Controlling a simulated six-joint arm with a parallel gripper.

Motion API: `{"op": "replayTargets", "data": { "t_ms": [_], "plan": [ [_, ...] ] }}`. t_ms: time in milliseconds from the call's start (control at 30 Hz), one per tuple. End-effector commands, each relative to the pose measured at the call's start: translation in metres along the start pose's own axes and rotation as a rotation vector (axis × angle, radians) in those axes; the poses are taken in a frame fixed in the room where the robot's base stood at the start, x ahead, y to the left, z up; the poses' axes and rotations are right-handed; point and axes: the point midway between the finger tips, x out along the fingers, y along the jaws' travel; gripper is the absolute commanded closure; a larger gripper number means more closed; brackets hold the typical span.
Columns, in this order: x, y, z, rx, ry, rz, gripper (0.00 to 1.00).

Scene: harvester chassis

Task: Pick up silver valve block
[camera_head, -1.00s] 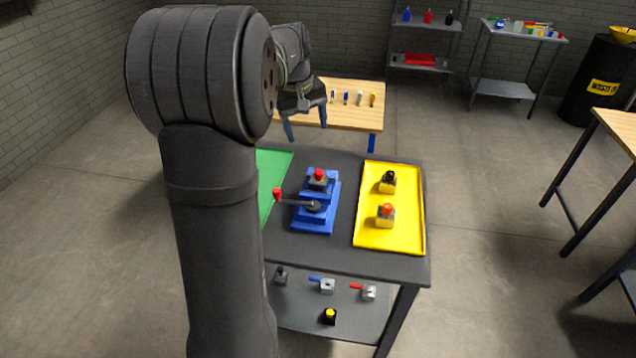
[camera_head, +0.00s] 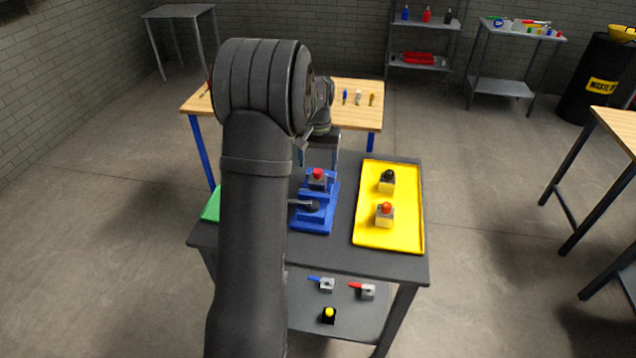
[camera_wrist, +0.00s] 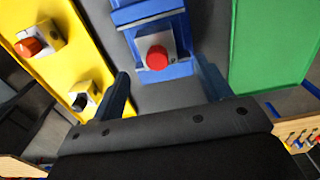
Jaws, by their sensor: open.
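A silver block with a red round top (camera_head: 317,180) sits at the far end of the blue fixture (camera_head: 312,218). In the wrist view, the silver block (camera_wrist: 172,42) sits in the blue holder (camera_wrist: 150,12), just ahead of my fingers. My gripper (camera_head: 320,153) is open and empty, above and slightly behind the block. In the wrist view, the fingers of my gripper (camera_wrist: 165,88) straddle the line to the block without touching it. Two more silver blocks, one with a blue lever (camera_head: 327,285) and one with a red lever (camera_head: 368,292), lie on the lower shelf.
The yellow tray (camera_head: 398,240) holds a black-topped block (camera_head: 387,181) and a red-topped block (camera_head: 385,214), right of the fixture. A wooden table (camera_head: 358,115) stands behind.

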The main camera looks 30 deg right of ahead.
Motion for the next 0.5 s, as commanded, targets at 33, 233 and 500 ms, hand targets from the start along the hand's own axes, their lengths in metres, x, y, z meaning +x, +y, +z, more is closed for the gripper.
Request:
{"op": "replayTargets", "data": {
  "t_ms": [33, 233, 500],
  "plan": [
    [0.006, 0.000, 0.000, 0.000, -0.002, 0.000, 0.29],
    [0.019, 0.000, 0.001, -0.001, -0.002, 0.000, 0.29],
    [0.057, 0.002, 0.004, -0.001, -0.002, 0.000, 0.29]
  ]
}}
